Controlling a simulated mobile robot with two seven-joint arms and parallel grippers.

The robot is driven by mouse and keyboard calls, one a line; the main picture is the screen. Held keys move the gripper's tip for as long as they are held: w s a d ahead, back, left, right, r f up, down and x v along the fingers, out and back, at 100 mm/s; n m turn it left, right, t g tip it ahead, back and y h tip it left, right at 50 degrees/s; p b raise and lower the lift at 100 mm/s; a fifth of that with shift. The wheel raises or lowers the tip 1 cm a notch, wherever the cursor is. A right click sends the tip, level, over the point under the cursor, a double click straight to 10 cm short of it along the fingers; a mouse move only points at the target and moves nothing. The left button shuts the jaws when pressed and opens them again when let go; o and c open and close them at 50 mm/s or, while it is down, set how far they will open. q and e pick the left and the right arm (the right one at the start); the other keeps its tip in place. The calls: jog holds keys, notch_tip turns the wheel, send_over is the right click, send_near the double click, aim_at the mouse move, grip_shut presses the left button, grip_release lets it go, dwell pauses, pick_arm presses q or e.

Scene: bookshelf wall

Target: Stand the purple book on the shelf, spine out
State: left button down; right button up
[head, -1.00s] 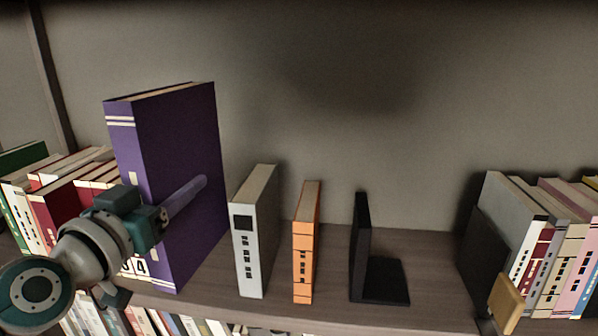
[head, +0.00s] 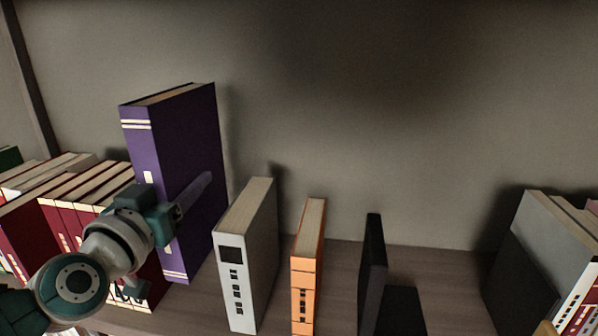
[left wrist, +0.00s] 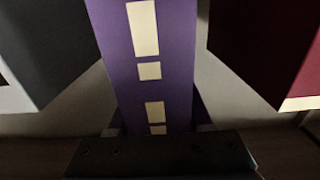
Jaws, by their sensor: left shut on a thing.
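The tall purple book (head: 184,150) is upright, with its spine (head: 141,150) and pale bars facing out toward me. It stands between dark red books (head: 90,195) on its left and a white book (head: 232,270) on its right. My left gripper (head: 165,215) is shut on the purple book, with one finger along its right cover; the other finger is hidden. The spine's lower end sits higher in the picture than the neighbours' ends. I cannot tell whether it touches the shelf. The left wrist view shows the purple spine (left wrist: 152,90) close up. My right gripper is not in view.
An orange book (head: 308,265) and a black bookend (head: 372,275) stand right of the white book. Bare shelf (head: 450,285) lies between the bookend and the dark grey right-hand block (head: 520,275) with more books. The back wall (head: 380,130) is close behind.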

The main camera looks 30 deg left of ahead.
aim_at(195, 231)
pick_arm(q)
jog(key=shift+w+a+f+b, duration=0.1)
jog(key=shift+w+f+b, duration=0.05)
jog(key=shift+f+b, duration=4.15)
jog(key=shift+f, duration=0.15)
jog(key=shift+f, duration=0.15)
